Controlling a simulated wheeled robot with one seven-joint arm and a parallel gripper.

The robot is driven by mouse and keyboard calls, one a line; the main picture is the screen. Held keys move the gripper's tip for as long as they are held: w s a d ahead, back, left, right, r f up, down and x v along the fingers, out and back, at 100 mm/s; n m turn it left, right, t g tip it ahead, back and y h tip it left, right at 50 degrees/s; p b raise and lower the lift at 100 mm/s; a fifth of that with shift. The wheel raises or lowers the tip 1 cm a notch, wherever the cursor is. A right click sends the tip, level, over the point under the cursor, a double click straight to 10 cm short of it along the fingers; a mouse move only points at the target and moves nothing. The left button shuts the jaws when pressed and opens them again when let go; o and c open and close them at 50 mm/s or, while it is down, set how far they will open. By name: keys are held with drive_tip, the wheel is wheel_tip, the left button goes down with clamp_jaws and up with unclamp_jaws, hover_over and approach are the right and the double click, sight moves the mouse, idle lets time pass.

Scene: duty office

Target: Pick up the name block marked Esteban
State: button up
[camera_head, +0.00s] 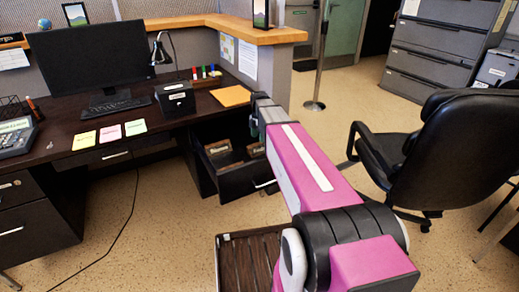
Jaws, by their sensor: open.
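Wooden blocks with pale labels lie in the open desk drawer (235,184). One block (218,148) is at the left, and another (255,149) is at the right, close to my arm. Their labels are too small to read, so I cannot tell which one is marked Esteban. My gripper (254,127) is at the far end of my pink arm, above the right rear part of the drawer. It is open and looks empty. The arm hides much of it and the drawer's right side.
The desk holds a monitor (85,58), a lamp (161,52), a black box (175,99), sticky notes (110,133) and an orange envelope (231,96). A black office chair (430,150) stands right of my arm. The floor left of the drawer is clear except for a cable.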

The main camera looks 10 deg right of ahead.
sight(259, 144)
drive_tip(key=f, duration=0.4)
drive_tip(key=shift+s+f, duration=0.25)
drive_tip(key=shift+f, duration=0.15)
drive_tip(key=c, duration=1.1)
drive_tip(key=shift+r, duration=0.1)
